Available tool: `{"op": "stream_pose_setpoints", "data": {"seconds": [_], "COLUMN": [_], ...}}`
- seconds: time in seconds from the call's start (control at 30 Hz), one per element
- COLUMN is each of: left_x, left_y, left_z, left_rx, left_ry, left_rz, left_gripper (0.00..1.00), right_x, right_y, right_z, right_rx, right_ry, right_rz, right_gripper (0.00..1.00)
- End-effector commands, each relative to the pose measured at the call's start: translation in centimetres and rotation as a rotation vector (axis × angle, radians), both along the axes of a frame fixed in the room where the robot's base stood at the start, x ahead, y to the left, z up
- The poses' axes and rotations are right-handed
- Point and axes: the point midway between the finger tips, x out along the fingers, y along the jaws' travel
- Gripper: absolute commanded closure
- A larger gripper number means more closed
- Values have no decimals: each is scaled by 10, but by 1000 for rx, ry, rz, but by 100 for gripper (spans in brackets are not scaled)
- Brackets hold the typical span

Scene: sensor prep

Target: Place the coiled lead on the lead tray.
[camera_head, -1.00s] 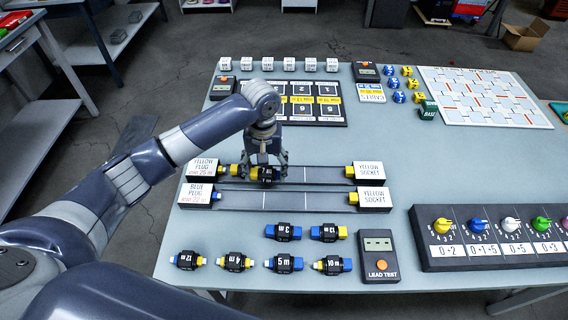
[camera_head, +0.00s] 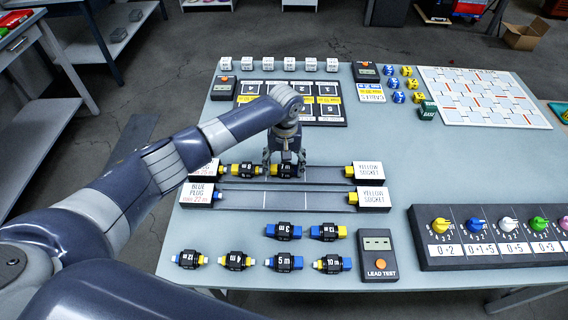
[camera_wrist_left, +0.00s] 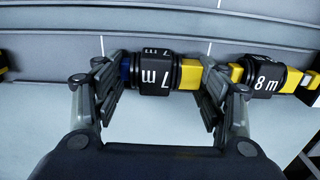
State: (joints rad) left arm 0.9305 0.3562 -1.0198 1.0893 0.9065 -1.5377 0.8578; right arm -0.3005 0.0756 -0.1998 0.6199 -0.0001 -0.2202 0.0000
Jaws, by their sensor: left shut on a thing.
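My left gripper (camera_head: 285,165) is shut on the 7 m coiled lead (camera_head: 286,171), a black block with blue and yellow ends; the wrist view shows the lead (camera_wrist_left: 158,76) between the fingers (camera_wrist_left: 160,95). It is at the upper lead tray (camera_head: 322,173), right of the 8 m lead (camera_head: 243,170). The 8 m lead also shows in the wrist view (camera_wrist_left: 266,77). I cannot tell whether the held lead rests on the tray. My right gripper is not in view.
Several other leads (camera_head: 284,263) lie in front, beside the lead tester (camera_head: 378,258). A panel of knobs (camera_head: 490,240) stands at right.

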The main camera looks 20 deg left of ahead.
Motion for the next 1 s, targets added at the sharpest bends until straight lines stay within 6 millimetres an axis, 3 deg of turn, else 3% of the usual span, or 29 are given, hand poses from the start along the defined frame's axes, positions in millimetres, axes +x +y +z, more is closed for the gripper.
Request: {"op": "stream_pose_setpoints", "data": {"seconds": [0.23, 0.27, 0.33, 0.77, 0.87, 1.0], "left_x": [0, 0, 0, 0, 1, 2], "left_y": [0, 0, 0, 0, -1, -1], "left_z": [-3, -3, -3, 1, 10, 37], "left_rx": [-1, -1, -1, -1, -2, -3], "left_ry": [1, 0, 0, -1, -3, -5], "left_rz": [1, 1, 0, 0, 0, -1], "left_gripper": [59, 29, 14, 14, 14, 14], "right_x": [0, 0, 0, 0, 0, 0], "right_y": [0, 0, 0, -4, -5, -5], "right_z": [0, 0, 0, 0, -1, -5], "right_rx": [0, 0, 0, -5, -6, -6], "right_ry": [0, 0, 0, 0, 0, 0], "right_rz": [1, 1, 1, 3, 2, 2], "right_gripper": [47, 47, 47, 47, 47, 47]}}
